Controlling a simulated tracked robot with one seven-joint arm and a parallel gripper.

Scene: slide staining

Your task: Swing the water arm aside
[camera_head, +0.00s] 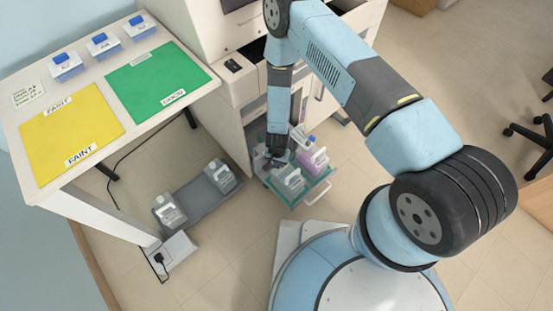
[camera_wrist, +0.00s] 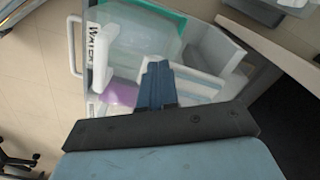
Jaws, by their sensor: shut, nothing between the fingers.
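The word WATER (camera_wrist: 93,45) shows on a label at the upper left of the wrist view. A white bent bar (camera_wrist: 103,68) stands beside it; I cannot tell whether it is the water arm or part of a container. My gripper (camera_wrist: 156,85) has its dark fingers together with nothing between them, to the right of the bar and over the containers. I cannot tell whether the fingers touch anything. The lower parts of the containers are hidden.
A grey floor tray with two white jugs (camera_head: 169,210) lies to the left. The table (camera_head: 92,74) with yellow and green mats stands at the upper left.

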